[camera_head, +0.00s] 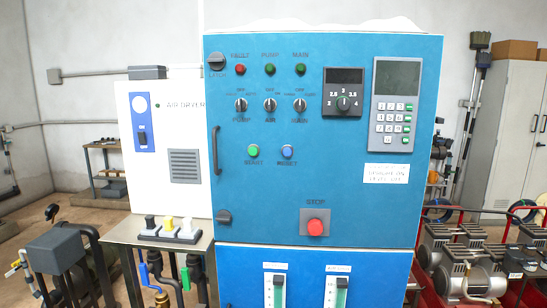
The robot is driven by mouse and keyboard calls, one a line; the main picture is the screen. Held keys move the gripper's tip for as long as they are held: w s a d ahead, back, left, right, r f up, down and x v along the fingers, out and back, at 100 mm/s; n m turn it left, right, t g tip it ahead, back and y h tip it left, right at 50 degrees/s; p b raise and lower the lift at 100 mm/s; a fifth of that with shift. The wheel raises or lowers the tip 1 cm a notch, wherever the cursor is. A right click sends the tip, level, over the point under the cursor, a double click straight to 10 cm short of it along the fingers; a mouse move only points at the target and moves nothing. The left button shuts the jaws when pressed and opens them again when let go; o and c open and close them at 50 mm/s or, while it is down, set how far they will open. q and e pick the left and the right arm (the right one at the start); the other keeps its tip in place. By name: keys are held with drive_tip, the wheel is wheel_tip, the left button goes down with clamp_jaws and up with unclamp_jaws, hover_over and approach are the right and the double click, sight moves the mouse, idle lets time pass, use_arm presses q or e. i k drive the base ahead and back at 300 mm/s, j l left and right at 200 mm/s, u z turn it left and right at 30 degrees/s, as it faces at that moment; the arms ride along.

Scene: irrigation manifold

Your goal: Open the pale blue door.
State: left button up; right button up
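The blue door (330,205) is the large upper front panel of the cabinet in the middle of the head view. It appears shut, flush above a lower blue panel (248,262). A dark vertical bar handle (215,150) is on its left edge. A dark round latch knob (217,61) sits at its upper left corner, and a second dark knob (223,217) sits at its lower left. The door carries lamps, switches, a keypad (396,105) and a red stop button (316,227). Neither of my grippers is in view.
A white air dryer box (175,185) stands left of the door, above a metal stand with several valves (160,290). A grey box on pipes (55,252) is at lower left. Compressors (465,265) on a red frame and a grey locker (505,140) are at right.

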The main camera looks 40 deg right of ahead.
sight(365, 190)
drive_tip(key=z, duration=1.6)
